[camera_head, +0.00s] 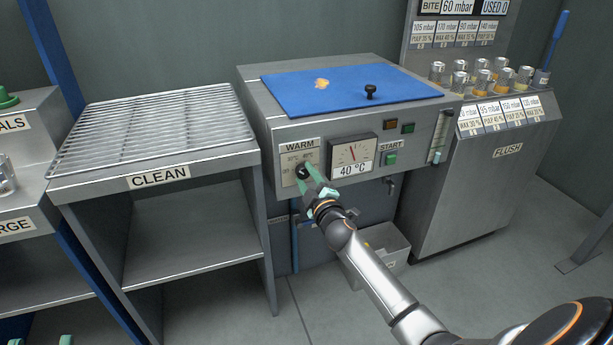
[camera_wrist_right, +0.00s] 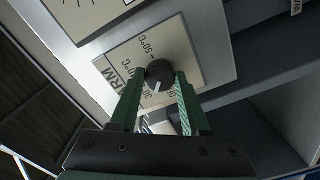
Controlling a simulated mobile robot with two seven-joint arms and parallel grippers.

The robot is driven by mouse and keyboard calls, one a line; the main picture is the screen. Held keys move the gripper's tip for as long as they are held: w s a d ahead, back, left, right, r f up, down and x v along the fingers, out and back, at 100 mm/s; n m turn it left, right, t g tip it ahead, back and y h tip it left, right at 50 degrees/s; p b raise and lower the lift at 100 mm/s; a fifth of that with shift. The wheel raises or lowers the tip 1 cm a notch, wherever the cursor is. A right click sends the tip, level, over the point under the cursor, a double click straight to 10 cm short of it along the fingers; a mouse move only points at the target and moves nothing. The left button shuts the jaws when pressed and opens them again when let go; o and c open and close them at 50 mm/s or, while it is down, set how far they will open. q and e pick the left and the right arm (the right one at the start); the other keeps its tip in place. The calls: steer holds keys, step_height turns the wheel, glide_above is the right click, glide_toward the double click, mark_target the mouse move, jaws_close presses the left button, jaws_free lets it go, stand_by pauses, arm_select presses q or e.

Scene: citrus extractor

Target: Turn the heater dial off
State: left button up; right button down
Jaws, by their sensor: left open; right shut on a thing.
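The heater dial (camera_head: 301,171) is a black round knob on the WARM plate of the grey machine's front. In the right wrist view the dial (camera_wrist_right: 159,70) shows a white pointer mark on its lower side, toward my gripper. Temperature labels surround it; the exact setting is hard to read. My right gripper (camera_head: 308,174) has its green fingers on either side of the knob and is shut on it. These fingers also show in the right wrist view (camera_wrist_right: 160,78). My left gripper (camera_head: 40,341) shows only its two spread green fingertips at the bottom left edge.
A gauge (camera_head: 352,156) reading 40 °C and a green START button (camera_head: 390,158) are right of the dial. A blue mat (camera_head: 320,95) lies on top. A CLEAN rack (camera_head: 150,125) stands left. A grey bin (camera_head: 390,240) is on the floor behind my right arm.

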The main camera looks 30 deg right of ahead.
steer(key=n, duration=0.4)
steer(key=shift+n, duration=0.3)
arm_select(q)
steer(key=shift+n+g+y, duration=0.6)
steer(key=shift+g+y, duration=0.1)
steer(key=shift+g, duration=0.2)
steer(key=shift+w+a+f+p, duration=0.1)
steer(key=shift+w+f+p, duration=0.15)
steer(key=shift+f, duration=0.9)
steer(key=shift+w+a+f+p, duration=0.15)
steer(key=shift+w+f, duration=0.1)
steer(key=shift+f, duration=0.9)
arm_select(e)
steer(key=shift+n, duration=2)
arm_select(q)
steer(key=shift+d+f, duration=0.1)
arm_select(e)
steer(key=shift+c, duration=1.9)
jaws_free()
arm_select(q)
steer(key=shift+r, duration=0.3)
arm_select(e)
steer(key=shift+s, duration=0.15)
